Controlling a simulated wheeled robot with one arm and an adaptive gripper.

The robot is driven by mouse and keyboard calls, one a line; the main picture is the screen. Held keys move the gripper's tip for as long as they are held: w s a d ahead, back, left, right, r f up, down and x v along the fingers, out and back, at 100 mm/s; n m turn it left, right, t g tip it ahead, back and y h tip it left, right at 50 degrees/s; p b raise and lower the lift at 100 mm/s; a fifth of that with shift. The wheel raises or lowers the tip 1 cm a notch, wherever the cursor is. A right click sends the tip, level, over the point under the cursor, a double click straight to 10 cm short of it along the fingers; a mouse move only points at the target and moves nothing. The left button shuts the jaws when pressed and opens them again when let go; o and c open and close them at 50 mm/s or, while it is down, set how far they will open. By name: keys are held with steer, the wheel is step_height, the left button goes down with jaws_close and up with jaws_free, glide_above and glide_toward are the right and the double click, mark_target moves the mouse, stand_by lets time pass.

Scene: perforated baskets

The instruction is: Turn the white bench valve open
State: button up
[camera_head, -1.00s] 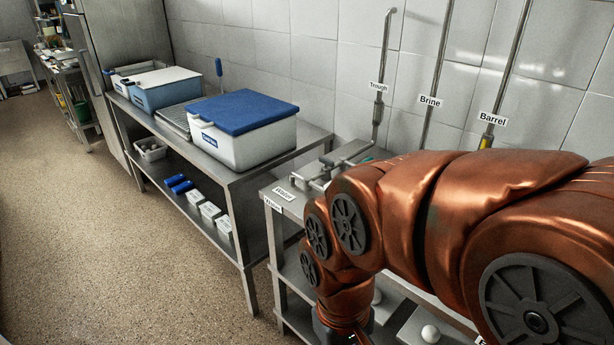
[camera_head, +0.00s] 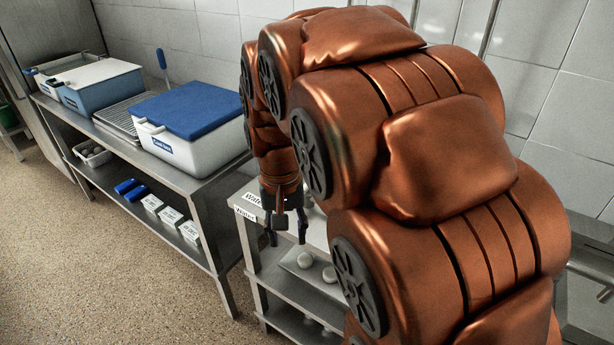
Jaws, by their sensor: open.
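My gripper (camera_head: 284,236) is open and empty, pointing down near the front left corner of the steel bench (camera_head: 228,190). The bench carries a "Water" label (camera_head: 252,198) on its top and a second, hard-to-read label (camera_head: 245,214) on its front edge. The gripper hangs at or just in front of this edge; its exact distance cannot be told. I cannot make out a white valve. My copper-coloured arm hides most of the bench top and its piping.
White round pieces (camera_head: 305,260) lie on a tray under the bench top. To the left, another steel table (camera_head: 192,178) holds a white box with a blue lid (camera_head: 188,108) and a blue-grey bin (camera_head: 103,92). The floor (camera_head: 95,260) at left is clear.

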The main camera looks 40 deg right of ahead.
steer(key=w+d+r+m+p, duration=0.15)
steer(key=w+d+m, duration=0.25)
steer(key=w+d, duration=0.45)
steer(key=m+t+p, duration=0.1)
steer(key=m+p, duration=0.1)
steer(key=m, duration=0.2)
glide_above(308, 183)
steer(key=shift+s+a+f, duration=0.1)
steer(key=shift+a+f, duration=0.05)
steer(key=shift+f, duration=0.35)
steer(key=shift+s+a+f, duration=0.1)
steer(key=shift+a+f, duration=0.05)
steer(key=shift+f, duration=0.3)
steer(key=shift+w+d+f, duration=0.2)
steer(key=shift+d+f, duration=0.05)
steer(key=shift+f+p, duration=1.4)
steer(key=shift+f, duration=2.35)
steer(key=shift+c, duration=0.3)
jaws_close()
